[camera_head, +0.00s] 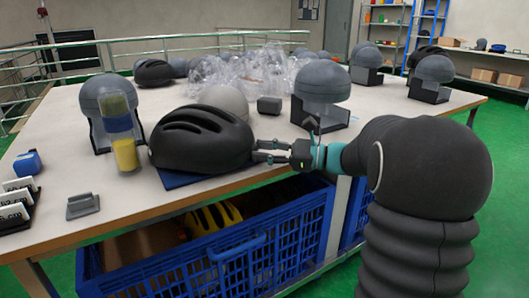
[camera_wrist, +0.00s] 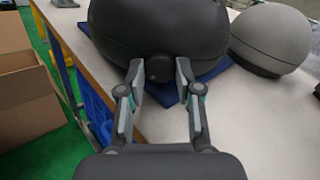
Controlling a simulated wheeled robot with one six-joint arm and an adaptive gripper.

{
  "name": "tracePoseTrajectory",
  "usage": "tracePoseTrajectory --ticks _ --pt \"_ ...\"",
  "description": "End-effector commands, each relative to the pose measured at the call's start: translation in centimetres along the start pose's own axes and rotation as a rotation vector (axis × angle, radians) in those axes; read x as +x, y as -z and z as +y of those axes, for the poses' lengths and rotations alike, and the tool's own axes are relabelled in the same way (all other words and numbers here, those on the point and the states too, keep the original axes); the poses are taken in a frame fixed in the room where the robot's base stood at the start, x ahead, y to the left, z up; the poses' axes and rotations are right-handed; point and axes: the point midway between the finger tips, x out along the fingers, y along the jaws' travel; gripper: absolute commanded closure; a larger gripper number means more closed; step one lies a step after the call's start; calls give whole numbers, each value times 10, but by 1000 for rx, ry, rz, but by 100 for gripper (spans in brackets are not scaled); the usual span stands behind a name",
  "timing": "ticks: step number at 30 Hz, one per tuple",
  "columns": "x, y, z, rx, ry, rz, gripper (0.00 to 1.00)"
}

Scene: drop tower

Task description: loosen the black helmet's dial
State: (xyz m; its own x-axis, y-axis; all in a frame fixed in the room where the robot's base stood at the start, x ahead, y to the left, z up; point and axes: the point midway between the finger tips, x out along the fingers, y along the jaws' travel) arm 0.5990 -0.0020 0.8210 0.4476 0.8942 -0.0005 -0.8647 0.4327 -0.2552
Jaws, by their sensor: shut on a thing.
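The black helmet (camera_head: 198,140) rests on a dark blue mat (camera_head: 178,181) near the table's front edge. In the wrist view the helmet (camera_wrist: 155,28) fills the top, and its round black dial (camera_wrist: 158,69) sits low on its rim, facing me. My gripper (camera_head: 262,151) reaches in from the right at the helmet's rear. In the wrist view my gripper (camera_wrist: 160,76) has one fingertip on each side of the dial and is shut on it. The fingertips' exact contact is hard to see. The dial is not clear in the head view.
A grey dome (camera_wrist: 270,38) stands close beside the helmet. Grey headforms on stands (camera_head: 322,82) and clear plastic wrap (camera_head: 240,72) are farther back. Blue crates (camera_head: 215,262) sit below the table edge. An open cardboard box (camera_wrist: 28,95) is on the floor.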

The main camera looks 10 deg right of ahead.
Motion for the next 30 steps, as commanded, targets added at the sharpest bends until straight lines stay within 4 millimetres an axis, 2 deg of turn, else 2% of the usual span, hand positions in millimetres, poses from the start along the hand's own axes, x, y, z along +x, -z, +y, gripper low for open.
tracePoseTrajectory --ticks 4,10,22,23,25,26,30 --pt "0 6 2 -148 1 -1 100" --pt "0 4 2 -330 0 -1 100" --pt "0 0 1 -379 -1 -1 100" --pt "0 0 1 -379 -1 -1 61" --pt "0 0 1 -379 -1 -1 43" --pt "0 0 1 -379 -1 -1 40" --pt "0 0 1 -378 0 -1 40"
